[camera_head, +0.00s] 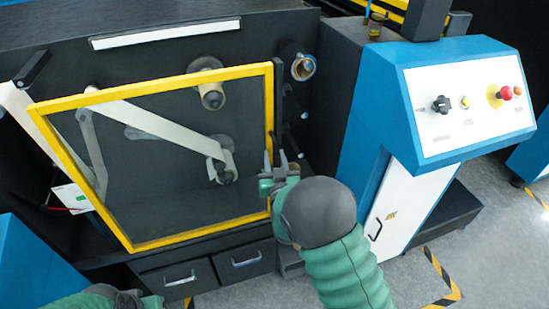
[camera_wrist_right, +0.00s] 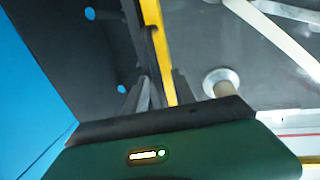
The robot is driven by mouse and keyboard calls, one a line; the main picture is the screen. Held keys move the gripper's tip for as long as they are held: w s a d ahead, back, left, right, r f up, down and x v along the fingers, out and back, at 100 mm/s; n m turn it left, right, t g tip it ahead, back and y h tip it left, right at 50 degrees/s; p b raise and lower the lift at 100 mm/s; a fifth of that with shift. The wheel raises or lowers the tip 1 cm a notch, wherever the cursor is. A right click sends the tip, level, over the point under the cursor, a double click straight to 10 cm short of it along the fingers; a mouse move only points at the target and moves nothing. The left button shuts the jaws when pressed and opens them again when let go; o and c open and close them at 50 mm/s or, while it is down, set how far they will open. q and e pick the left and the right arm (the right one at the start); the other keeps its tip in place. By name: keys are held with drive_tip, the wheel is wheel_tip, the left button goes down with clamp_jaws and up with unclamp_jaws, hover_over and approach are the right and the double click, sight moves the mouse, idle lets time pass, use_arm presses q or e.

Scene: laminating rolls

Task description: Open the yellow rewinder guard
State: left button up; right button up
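The yellow rewinder guard (camera_head: 155,242) is a clear panel in a yellow frame, standing in front of the rollers on the dark machine. A black upright bar (camera_head: 278,95) runs along its right edge. My right gripper (camera_head: 275,163) is at the middle of that edge. In the right wrist view, the fingers of my right gripper (camera_wrist_right: 160,92) are apart, with the black bar (camera_wrist_right: 148,48) and yellow frame edge (camera_wrist_right: 154,15) showing between them. Whether they touch either is unclear. My left gripper (camera_head: 132,299) shows only partly at the bottom left; its fingers are unclear.
A blue-and-white control console (camera_head: 455,95) with a red button (camera_head: 506,92) stands right of my right arm. Rollers (camera_head: 211,95) and a white web (camera_head: 150,122) show through the panel. Drawers (camera_head: 245,262) are below. Open floor (camera_head: 425,270) lies at the lower right.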

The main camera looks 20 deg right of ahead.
clamp_jaws()
idle(1.4)
